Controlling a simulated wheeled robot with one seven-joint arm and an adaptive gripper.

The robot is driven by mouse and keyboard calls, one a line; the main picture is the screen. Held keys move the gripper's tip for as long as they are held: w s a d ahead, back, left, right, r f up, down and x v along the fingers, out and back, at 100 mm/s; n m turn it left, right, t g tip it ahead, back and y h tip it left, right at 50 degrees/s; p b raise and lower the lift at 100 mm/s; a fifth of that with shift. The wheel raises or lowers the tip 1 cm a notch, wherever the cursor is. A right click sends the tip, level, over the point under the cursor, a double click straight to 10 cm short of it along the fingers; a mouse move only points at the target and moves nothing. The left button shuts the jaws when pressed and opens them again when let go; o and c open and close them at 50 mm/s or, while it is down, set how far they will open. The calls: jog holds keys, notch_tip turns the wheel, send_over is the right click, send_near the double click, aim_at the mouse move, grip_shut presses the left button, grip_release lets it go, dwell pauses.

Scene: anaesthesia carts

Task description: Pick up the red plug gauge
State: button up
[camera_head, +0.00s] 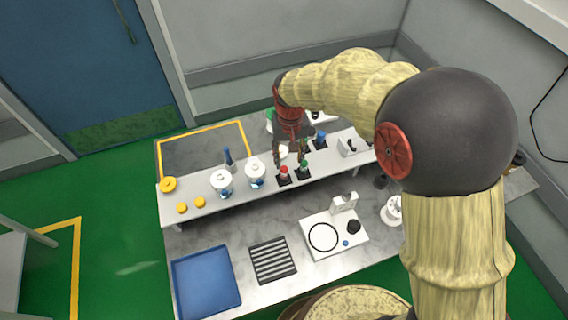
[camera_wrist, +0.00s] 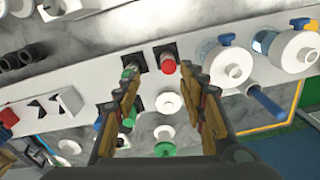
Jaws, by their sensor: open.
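The red plug gauge (camera_head: 284,170) stands upright in a dark square socket on the raised white shelf. In the wrist view its red top (camera_wrist: 168,66) shows between and just beyond my fingertips, nearer the right finger. My gripper (camera_head: 290,157) is open and empty, pointing down above the shelf; both fingers (camera_wrist: 160,74) also show in the wrist view. A green-topped plug gauge (camera_head: 303,164) stands in the socket beside the red one, partly behind the left finger in the wrist view. I cannot tell the exact height of my fingertips above the red gauge.
A blue-topped gauge (camera_head: 320,138) is farther back. Below lie a blue tray (camera_head: 206,281), a slotted rack (camera_head: 272,260) and a white device (camera_head: 334,237).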

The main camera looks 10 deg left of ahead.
aim_at(284, 168)
jog(key=shift+a+f, duration=0.65)
jog(key=shift+f, duration=0.05)
notch_tip(284, 168, down, 8)
jog(key=shift+a+r, duration=0.15)
jog(key=shift+r, duration=0.1)
jog(key=shift+c, duration=0.6)
grip_shut()
